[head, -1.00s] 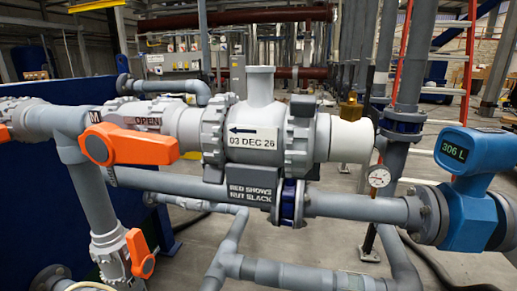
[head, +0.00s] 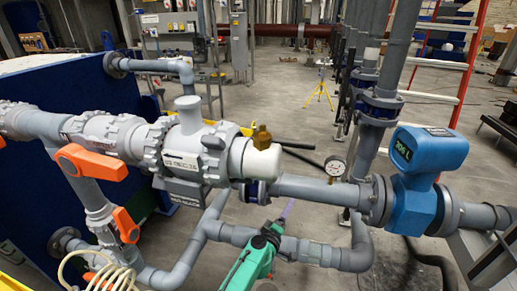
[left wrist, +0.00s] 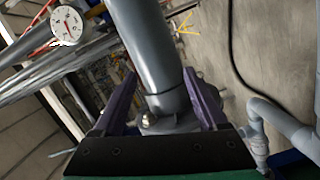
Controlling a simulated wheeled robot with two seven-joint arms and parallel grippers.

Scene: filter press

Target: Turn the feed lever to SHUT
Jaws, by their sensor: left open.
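A large orange lever (head: 92,162) lies roughly level on the grey valve body at left. A smaller orange lever (head: 126,224) sits slanted on the vertical pipe below it. I cannot tell from the labels which one is the feed lever; the lettering is too small to read. My left gripper (head: 282,218), green with purple fingers, is at the lower middle, right of both levers and well apart from them. In the left wrist view its fingers (left wrist: 160,76) are spread and empty, with a grey pipe (left wrist: 146,45) showing between them. My right gripper is not in view.
A blue flow meter (head: 428,155) and a dial gauge (head: 335,167) stand at right. A brass fitting (head: 262,138) shows by the filter's white end cap (head: 250,160). Grey pipes (head: 310,250) cross low in front. A coiled hose (head: 105,270) hangs at lower left.

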